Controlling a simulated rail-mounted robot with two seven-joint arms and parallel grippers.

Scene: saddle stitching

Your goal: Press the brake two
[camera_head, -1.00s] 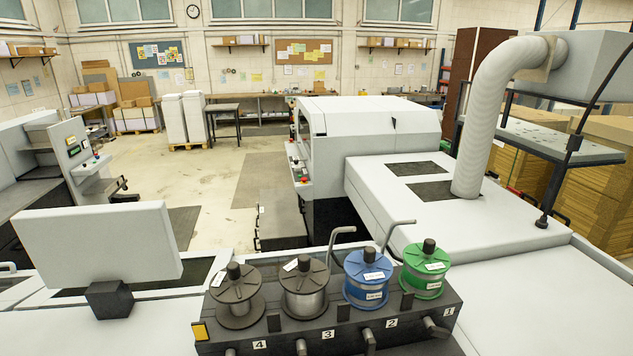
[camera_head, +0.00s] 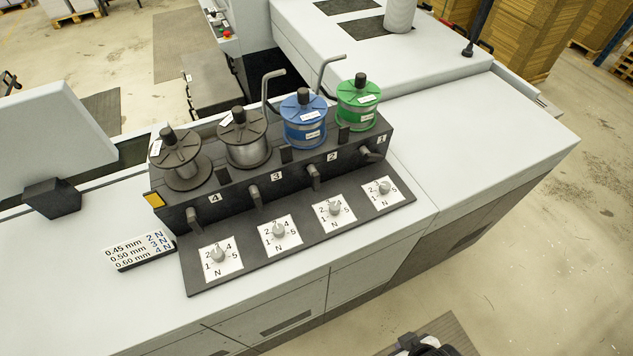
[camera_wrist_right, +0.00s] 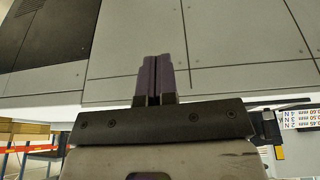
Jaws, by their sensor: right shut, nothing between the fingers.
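The brake block is a dark stepped unit (camera_head: 171,218) with four numbered stations, 4 to 1 from left to right. Beside the label 2 (camera_head: 332,156) a short dark lever (camera_head: 313,175) hangs from the front face, below the blue spool (camera_head: 304,125). A dial (camera_head: 335,208) on a white card sits in front of it. My right gripper (camera_head: 412,342) is low at the bottom edge, off the machine's front and well apart from the levers, mostly cut off. In the right wrist view its fingers (camera_wrist_right: 153,78) are closed and empty, before grey cabinet panels. My left gripper is out of view.
Similar levers stand on both sides, at 3 (camera_head: 253,195) and 1 (camera_head: 370,153). Tall bent rods (camera_head: 320,75) rise behind the spools. A wire-size sign (camera_head: 139,250) lies left of the dials. The white top (camera_head: 470,135) is clear at right.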

